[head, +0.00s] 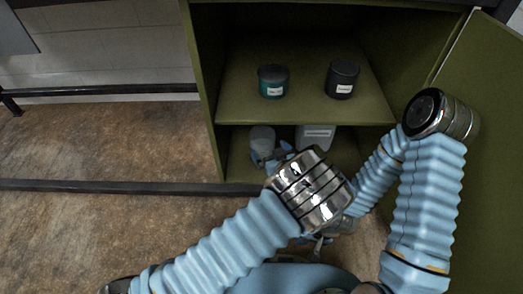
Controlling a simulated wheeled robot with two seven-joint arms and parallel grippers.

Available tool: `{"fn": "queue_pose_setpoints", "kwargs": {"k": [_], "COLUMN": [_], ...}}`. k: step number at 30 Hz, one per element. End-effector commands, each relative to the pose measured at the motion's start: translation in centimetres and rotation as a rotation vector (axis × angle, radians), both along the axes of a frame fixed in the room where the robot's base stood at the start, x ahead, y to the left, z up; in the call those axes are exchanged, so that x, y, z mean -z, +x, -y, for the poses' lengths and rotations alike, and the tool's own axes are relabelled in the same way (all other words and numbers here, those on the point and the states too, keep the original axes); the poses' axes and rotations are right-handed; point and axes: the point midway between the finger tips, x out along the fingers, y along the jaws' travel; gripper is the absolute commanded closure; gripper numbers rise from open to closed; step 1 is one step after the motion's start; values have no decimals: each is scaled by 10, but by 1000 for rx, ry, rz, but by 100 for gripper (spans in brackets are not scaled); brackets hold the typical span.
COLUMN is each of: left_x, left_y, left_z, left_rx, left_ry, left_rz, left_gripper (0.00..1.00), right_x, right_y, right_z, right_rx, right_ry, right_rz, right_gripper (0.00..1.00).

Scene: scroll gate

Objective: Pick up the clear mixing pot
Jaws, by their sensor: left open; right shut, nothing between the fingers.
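A pale grey, see-through-looking pot (262,134), which looks like the clear mixing pot, stands on the lower level of the green cabinet, at the left. My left gripper (270,157) is open, low in front of the pot and overlapping its lower part in the view. I cannot tell whether the fingers touch it. My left arm's metal joint hides part of the gripper. My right gripper (319,244) is shut and empty, low in front of the cabinet and partly hidden behind my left arm.
A teal labelled jar (273,81) and a black labelled jar (342,79) stand on the upper shelf (305,108). A whitish labelled container (317,135) is right of the pot. The cabinet's open door (490,90) is close beside my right arm.

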Motion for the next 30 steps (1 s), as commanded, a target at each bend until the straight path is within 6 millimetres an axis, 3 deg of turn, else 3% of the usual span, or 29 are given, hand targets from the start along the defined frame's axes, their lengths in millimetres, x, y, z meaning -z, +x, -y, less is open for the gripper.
{"fn": "queue_pose_setpoints", "kwargs": {"k": [16,25,30], "left_x": [27,28,28], "left_y": [62,69,68], "left_z": [-25,-27,-27], "left_rx": [0,1,1], "left_ry": [-1,-1,-1], "left_rz": [-2,-2,-3], "left_gripper": [0,0,24], "right_x": [14,14,14], "right_y": [0,0,0], "right_z": [-1,-1,-1], "right_rx": [-1,-1,-1], "right_ry": [3,2,2], "right_rz": [0,1,1], "right_gripper": [100,100,100]}}
